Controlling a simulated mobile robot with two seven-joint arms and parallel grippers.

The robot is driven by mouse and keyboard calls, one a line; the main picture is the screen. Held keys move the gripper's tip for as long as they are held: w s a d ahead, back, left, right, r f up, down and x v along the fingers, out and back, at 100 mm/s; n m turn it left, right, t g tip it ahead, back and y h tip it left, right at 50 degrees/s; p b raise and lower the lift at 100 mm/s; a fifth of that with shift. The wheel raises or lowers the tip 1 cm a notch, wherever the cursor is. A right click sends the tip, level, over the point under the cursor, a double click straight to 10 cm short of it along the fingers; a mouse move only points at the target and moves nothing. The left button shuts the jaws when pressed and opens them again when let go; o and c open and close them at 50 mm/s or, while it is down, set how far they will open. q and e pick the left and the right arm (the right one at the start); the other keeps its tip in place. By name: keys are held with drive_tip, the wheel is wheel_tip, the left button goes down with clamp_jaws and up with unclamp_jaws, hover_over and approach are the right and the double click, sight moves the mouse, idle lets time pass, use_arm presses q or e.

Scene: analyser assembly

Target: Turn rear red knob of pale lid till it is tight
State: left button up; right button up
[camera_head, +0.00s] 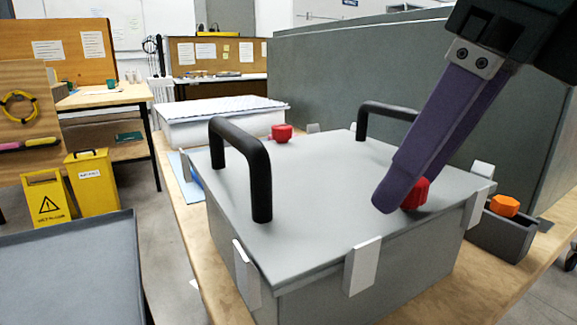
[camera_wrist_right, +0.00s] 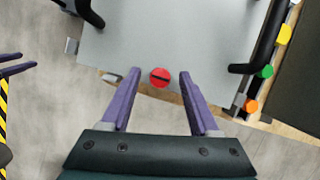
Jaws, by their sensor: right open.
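The pale grey lid (camera_head: 320,190) lies on a grey box and has two black handles. One red knob (camera_head: 282,132) stands near the lid's far left edge. A second red knob (camera_head: 420,192) stands near its right edge, partly hidden by my right gripper (camera_head: 396,205). In the right wrist view this red knob (camera_wrist_right: 160,78) shows a dark slot across its top. The open purple fingers of my right gripper (camera_wrist_right: 160,74) are on either side of it, with gaps visible. Purple fingers of my left gripper (camera_wrist_right: 14,65) show at the left edge of that view.
White clips (camera_head: 362,266) sit along the lid's edges. A grey bin (camera_head: 500,236) with an orange knob (camera_head: 504,205) stands right of the box. A grey panel (camera_head: 390,85) rises behind the bench. A grey tray (camera_head: 70,270) is at the lower left. The lid's middle is clear.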

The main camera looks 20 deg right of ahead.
clamp_jaws()
idle(0.4)
